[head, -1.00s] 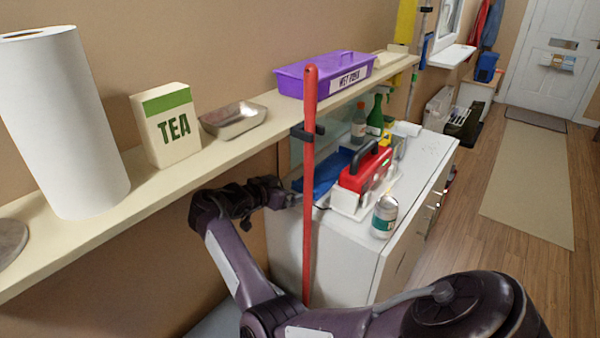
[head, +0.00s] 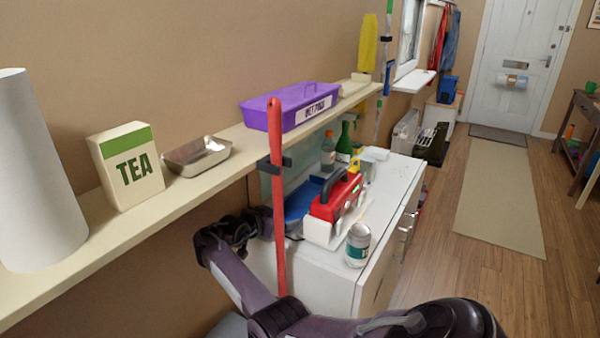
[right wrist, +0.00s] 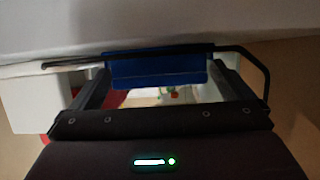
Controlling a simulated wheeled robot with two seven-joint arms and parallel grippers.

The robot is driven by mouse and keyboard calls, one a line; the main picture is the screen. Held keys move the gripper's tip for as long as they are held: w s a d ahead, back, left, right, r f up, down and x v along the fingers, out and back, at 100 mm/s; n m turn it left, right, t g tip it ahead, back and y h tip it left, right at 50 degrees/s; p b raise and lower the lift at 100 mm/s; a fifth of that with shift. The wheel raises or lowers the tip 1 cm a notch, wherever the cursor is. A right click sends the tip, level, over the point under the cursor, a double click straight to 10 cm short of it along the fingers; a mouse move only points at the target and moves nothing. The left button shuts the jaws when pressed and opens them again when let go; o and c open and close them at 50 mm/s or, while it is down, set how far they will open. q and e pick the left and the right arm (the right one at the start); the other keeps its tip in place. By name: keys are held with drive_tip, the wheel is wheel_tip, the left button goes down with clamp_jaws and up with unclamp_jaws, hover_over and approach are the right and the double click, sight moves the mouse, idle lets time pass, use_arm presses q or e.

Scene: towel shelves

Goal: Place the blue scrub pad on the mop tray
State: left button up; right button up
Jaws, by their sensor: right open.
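My right gripper (head: 248,228) reaches in under the shelf, left of the red pole, and its fingers are partly hidden. In the right wrist view my right gripper (right wrist: 160,78) is open, and a flat blue pad (right wrist: 155,68) shows between and beyond its fingers, by a thin dark bar. I cannot tell whether the fingers touch the pad. In the head view a blue thing (head: 299,204) lies on the white cabinet behind the red caddy; I cannot tell if it is the same pad. No tray is clearly the mop tray. My left gripper is out of view.
The shelf (head: 85,243) holds a paper roll (head: 35,170), a tea box (head: 126,165), a metal dish (head: 196,155) and a labelled purple tray (head: 262,113). A red pole (head: 277,190) stands before the shelf. The cabinet (head: 320,268) carries a red caddy (head: 336,197), a can (head: 357,245) and bottles.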

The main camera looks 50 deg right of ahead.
drive_tip(key=c, duration=0.7)
drive_tip(key=shift+r, duration=0.1)
